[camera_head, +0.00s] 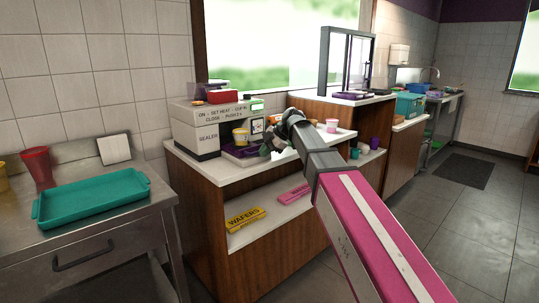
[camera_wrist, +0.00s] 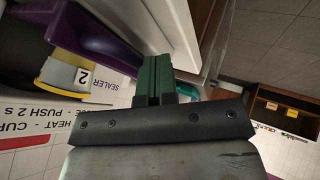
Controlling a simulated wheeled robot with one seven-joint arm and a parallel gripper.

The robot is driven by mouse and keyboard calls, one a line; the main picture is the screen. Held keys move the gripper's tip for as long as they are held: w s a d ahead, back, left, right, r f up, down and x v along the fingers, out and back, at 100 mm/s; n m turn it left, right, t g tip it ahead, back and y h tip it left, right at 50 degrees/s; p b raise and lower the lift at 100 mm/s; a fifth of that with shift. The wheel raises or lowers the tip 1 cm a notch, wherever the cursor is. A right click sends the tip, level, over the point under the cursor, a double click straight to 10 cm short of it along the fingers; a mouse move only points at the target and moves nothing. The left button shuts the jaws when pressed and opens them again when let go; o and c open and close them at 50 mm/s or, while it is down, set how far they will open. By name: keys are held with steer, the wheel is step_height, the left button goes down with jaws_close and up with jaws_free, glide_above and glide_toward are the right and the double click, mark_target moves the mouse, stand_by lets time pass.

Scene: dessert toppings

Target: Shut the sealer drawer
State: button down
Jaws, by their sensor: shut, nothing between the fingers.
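The sealer (camera_head: 194,138) is a white box with black lettering on the counter's left end, upside down in the wrist view (camera_wrist: 110,88). Its purple drawer (camera_head: 238,157) sticks out on the right side, so it stands open. A yellow cup (camera_head: 241,136) sits at the drawer; its label reads 2 in the wrist view (camera_wrist: 65,76). My gripper (camera_head: 270,145) is at the drawer's right end. In the wrist view my green fingers (camera_wrist: 152,75) are together and empty, close beside the purple drawer (camera_wrist: 105,32). I cannot tell whether they touch it.
The white counter (camera_head: 222,177) has a shelf below with a yellow wafers box (camera_head: 244,219) and a pink box (camera_head: 293,194). Small tubs, including a pink-and-white one (camera_head: 331,126), stand right of my gripper. A teal tray (camera_head: 92,197) lies on the left metal table.

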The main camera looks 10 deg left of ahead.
mark_target(244, 142)
steer(key=w+a, duration=0.9)
steer(key=a, duration=0.1)
steer(key=shift+a, duration=0.2)
steer(key=shift+w+r, duration=0.1)
steer(key=shift+r, duration=0.05)
